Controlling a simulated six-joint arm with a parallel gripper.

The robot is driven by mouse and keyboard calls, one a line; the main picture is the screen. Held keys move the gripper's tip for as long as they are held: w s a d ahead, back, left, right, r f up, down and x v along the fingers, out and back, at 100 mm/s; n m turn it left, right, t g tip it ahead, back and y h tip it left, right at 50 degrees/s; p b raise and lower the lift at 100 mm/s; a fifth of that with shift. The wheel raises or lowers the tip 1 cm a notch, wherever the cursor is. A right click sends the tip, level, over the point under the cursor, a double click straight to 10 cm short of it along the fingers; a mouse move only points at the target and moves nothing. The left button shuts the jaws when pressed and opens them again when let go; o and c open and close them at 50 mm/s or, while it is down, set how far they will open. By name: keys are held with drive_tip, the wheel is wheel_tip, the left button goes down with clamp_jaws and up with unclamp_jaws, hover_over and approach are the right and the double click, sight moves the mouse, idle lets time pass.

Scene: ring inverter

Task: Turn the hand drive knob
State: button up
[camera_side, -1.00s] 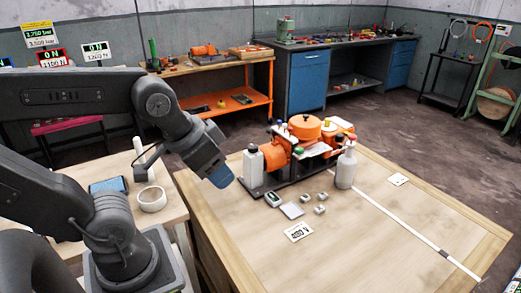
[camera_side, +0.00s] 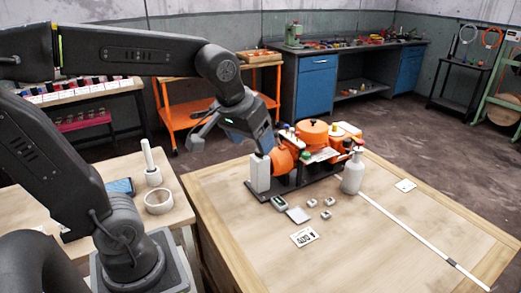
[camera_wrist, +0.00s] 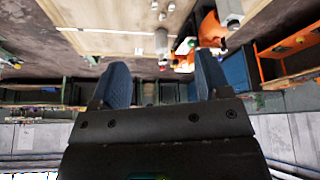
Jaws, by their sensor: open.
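The orange machine (camera_side: 313,133) sits on a dark base plate on the wooden table in the side view. It has a round orange top and an orange cylinder at its left end. It also shows in part at the top of the wrist view (camera_wrist: 209,27). I cannot tell which part is the hand drive knob. My gripper (camera_side: 232,146) is open and empty, just left of and above the machine's left end. In the wrist view its two blue fingers (camera_wrist: 162,66) stand apart with nothing between them. I cannot tell whether the right finger touches the machine.
A white container (camera_side: 260,173) stands at the machine's left end, close below my gripper. A white spray bottle (camera_side: 352,172) stands at its right front. Small grey boxes and a label card (camera_side: 304,236) lie in front.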

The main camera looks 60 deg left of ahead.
drive_tip(key=w+a+f+n+g+y, duration=0.1)
drive_tip(key=w+a+f+n+g, duration=0.15)
drive_tip(key=w+a+n, duration=0.45)
drive_tip(key=w+a+f+n+g+y, duration=0.1)
drive_tip(key=w+a+f+n, duration=0.2)
drive_tip(key=w+a, duration=0.7)
drive_tip(key=w+a+f+n, duration=0.1)
drive_tip(key=a+f, duration=0.3)
drive_tip(key=f, duration=0.2)
drive_tip(key=w+a+f+n, duration=0.1)
drive_tip(key=a+f, duration=0.4)
drive_tip(key=f, duration=0.2)
drive_tip(key=w+a+f+n+g+y, duration=0.1)
drive_tip(key=a+f, duration=0.4)
drive_tip(key=f, duration=0.1)
drive_tip(key=shift+w+f+n, duration=0.15)
drive_tip(key=shift+f+n, duration=0.05)
drive_tip(key=shift+n, duration=0.2)
drive_tip(key=c, duration=0.9)
